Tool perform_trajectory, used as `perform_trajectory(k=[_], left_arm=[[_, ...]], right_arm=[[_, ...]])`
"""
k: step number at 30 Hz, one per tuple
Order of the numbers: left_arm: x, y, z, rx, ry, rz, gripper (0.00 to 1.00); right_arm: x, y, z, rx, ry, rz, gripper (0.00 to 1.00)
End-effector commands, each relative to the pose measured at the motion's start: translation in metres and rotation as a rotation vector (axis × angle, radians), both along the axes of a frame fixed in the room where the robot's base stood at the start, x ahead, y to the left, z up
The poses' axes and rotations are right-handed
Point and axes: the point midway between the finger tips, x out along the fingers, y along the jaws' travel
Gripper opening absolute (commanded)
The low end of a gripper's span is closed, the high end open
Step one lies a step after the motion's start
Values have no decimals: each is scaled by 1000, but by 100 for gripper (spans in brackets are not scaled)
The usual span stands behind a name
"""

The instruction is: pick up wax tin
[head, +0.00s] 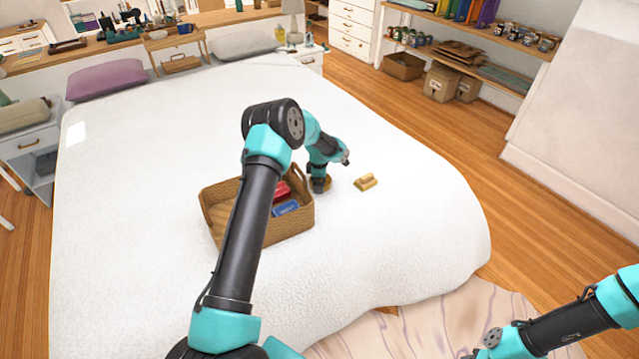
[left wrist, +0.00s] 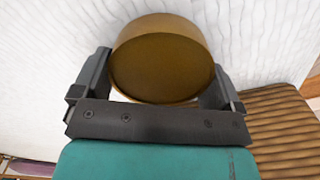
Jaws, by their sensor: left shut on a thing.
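The wax tin is a round, flat, brown-gold tin (left wrist: 160,58). In the left wrist view it fills the space between the two dark fingers of my left gripper (left wrist: 160,85), which is shut on it. In the head view my left gripper (head: 320,186) is low over the white bed, just right of the basket, and only a small part of the tin (head: 327,181) shows beside it. Whether the tin touches the bed I cannot tell. My right arm enters at the lower right of the head view; its gripper is too unclear there to judge whether it is open.
A wicker basket (head: 290,228) on the bed holds a red item (head: 282,190) and a blue item (head: 286,209); its edge shows in the left wrist view (left wrist: 285,125). A small gold block (head: 366,182) lies right of my left gripper. The bed (head: 420,210) is clear further right.

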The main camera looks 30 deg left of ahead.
Motion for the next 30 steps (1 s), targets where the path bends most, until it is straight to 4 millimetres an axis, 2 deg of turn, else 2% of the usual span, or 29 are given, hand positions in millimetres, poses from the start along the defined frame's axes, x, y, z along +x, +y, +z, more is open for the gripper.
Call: perform_trajectory(k=[12,15,20,30], left_arm=[[1,0,71,1,-4,0,61],[0,0,83,1,-2,0,61],[0,0,92,1,-2,-1,61],[0,0,92,1,-2,-1,61]], right_arm=[[0,0,0,0,0,0,43],[0,0,0,0,0,0,43],[0,0,0,0,0,0,43],[0,0,0,0,0,0,43]])
